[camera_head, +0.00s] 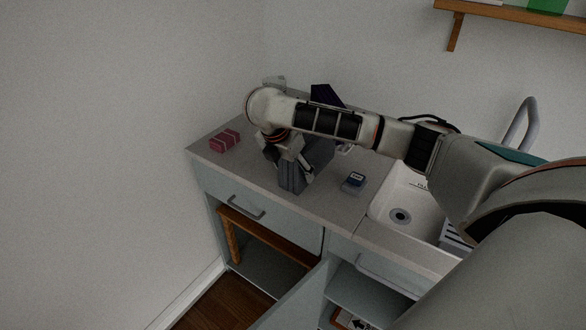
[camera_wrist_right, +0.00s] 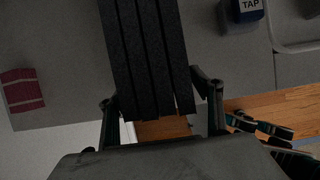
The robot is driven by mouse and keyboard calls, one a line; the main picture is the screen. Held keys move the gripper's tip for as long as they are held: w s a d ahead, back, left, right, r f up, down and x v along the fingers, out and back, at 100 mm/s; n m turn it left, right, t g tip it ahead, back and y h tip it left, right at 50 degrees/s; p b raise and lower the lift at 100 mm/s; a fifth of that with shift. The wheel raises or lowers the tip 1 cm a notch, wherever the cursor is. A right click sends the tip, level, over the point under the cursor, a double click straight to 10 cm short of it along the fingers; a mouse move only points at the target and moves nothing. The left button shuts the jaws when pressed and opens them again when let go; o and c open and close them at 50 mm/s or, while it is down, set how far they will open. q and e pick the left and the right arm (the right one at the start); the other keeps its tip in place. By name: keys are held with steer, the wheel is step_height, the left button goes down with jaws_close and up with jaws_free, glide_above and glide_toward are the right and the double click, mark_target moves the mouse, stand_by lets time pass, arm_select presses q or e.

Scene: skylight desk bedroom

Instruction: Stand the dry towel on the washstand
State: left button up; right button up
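A dark grey layered piece (camera_head: 291,179), which looks like a folded towel, stands on the washstand top (camera_head: 335,205) near its front edge. My right gripper (camera_head: 289,158) reaches down over it, with a finger on each side. In the wrist view the right gripper (camera_wrist_right: 158,92) has its fingertips against both sides of the grey layered piece (camera_wrist_right: 145,50). The gripper and arm hide part of it in the head view. A maroon block with pale stripes (camera_head: 225,140) lies at the left back; it also shows in the wrist view (camera_wrist_right: 21,89).
A small blue item (camera_head: 356,180) labelled TAP (camera_wrist_right: 243,9) sits right of the grey piece, near the sink (camera_head: 400,214). A dark pointed object (camera_head: 325,95) shows behind my arm. A cabinet door (camera_head: 298,300) stands open below. Counter in front of the maroon block is clear.

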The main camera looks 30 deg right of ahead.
steer(key=p+v, duration=0.3)
steer(key=v, duration=0.3)
steer(key=shift+r, duration=0.35)
arm_select(q)
steer(key=shift+s+a+r+y+p, duration=0.4)
steer(key=shift+s+a+r+p, duration=0.3)
steer(key=shift+a, duration=0.25)
arm_select(e)
steer(key=v, duration=0.5)
steer(key=shift+s+a+r, duration=0.1)
steer(key=shift+a+r, duration=0.1)
steer(key=shift+a, duration=0.05)
arm_select(q)
steer(key=shift+w+d+r, duration=0.1)
